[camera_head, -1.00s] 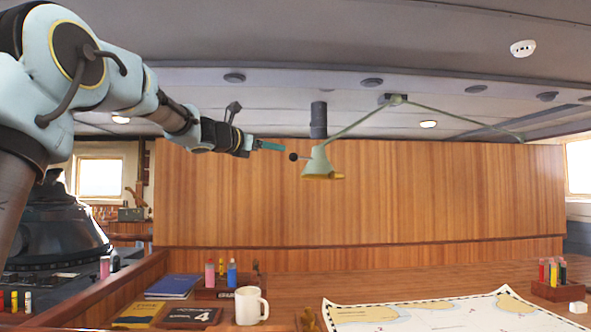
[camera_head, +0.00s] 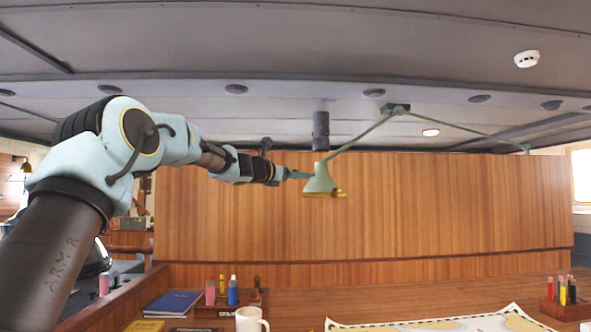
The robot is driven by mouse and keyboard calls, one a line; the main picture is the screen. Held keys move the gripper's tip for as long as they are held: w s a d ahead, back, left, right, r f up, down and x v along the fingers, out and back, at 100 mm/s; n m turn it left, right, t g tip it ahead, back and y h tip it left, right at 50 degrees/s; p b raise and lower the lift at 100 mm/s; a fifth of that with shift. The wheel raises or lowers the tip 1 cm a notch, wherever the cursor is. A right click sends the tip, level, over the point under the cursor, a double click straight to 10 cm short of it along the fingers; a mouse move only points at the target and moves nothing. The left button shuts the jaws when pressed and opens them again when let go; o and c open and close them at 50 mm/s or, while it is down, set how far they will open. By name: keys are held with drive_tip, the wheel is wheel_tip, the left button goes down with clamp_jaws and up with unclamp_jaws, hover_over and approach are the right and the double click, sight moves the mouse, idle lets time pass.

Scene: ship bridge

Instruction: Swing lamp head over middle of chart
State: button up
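The pale green lamp head (camera_head: 320,183) hangs from a jointed green arm (camera_head: 360,134), its brass-coloured rim facing down. My gripper (camera_head: 301,174) reaches in from the left, with its teal fingers at the lamp head's left side. The dark knob on that side is not visible now; the fingers cover its place. I cannot tell whether the fingers touch or hold it. The chart (camera_head: 440,325) lies on the wooden table at the bottom right, mostly cut off by the frame. In the picture the lamp head is above and left of the chart's visible part.
A white mug (camera_head: 250,320), a blue book (camera_head: 173,302) and a holder with bottles (camera_head: 232,308) stand at the front left. A pen holder (camera_head: 565,309) stands at the right. A wooden partition (camera_head: 450,210) rises behind. The air right of the lamp is clear.

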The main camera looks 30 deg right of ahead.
drive_tip(key=shift+w+d, duration=0.1)
drive_tip(key=shift+d, duration=0.1)
clamp_jaws()
idle(0.5)
idle(0.9)
